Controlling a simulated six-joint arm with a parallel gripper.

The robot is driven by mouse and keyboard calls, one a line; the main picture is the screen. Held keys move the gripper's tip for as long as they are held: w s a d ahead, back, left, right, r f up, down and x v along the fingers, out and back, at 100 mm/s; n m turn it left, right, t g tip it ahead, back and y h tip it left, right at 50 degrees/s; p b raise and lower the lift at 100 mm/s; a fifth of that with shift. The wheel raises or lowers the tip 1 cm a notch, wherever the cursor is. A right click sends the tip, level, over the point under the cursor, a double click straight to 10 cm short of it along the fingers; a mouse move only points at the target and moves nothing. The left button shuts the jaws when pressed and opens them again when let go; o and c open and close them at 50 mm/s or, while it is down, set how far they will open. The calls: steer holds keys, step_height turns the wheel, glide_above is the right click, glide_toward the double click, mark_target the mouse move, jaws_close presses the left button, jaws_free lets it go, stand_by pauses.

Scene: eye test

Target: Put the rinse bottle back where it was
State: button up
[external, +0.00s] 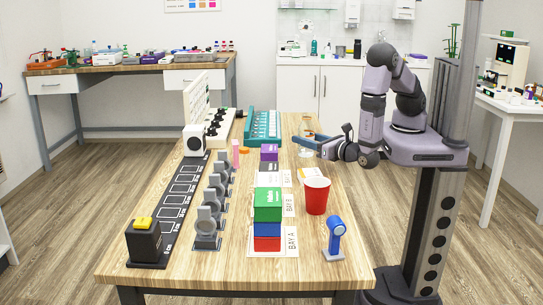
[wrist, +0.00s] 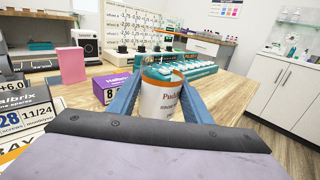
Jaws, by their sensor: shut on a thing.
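My gripper (wrist: 160,95) has its blue fingers on either side of a white container with an orange band and printed label (wrist: 158,102), which I take for the rinse bottle; it is shut on it. The label is only partly legible, and the bottle's base is hidden behind my wrist. In the external view my gripper (external: 309,139) is low over the far right part of the wooden table (external: 345,245). The bottle is too small there to tell whether it touches the table.
A purple box (wrist: 111,86) stands close left of my gripper, with a pink block (wrist: 71,65) beyond. Nearer the front are a red cup (external: 316,196), stacked boxes (external: 267,212) and a blue stand-like device (external: 335,238). A teal rack (external: 262,127) lies farther back.

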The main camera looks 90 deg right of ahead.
steer(key=shift+f, duration=0.55)
steer(key=shift+f, duration=0.2)
steer(key=o, duration=1.1)
steer(key=shift+o, duration=0.2)
steer(key=shift+r, duration=0.1)
steer(key=shift+r, duration=0.2)
steer(key=shift+s+a+f, duration=0.1)
steer(key=shift+s+a, duration=0.05)
steer(key=b+v, duration=0.1)
steer(key=v, duration=1)
steer(key=shift+s+a+b, duration=0.2)
steer(key=shift+b, duration=0.15)
steer(key=shift+d, duration=0.1)
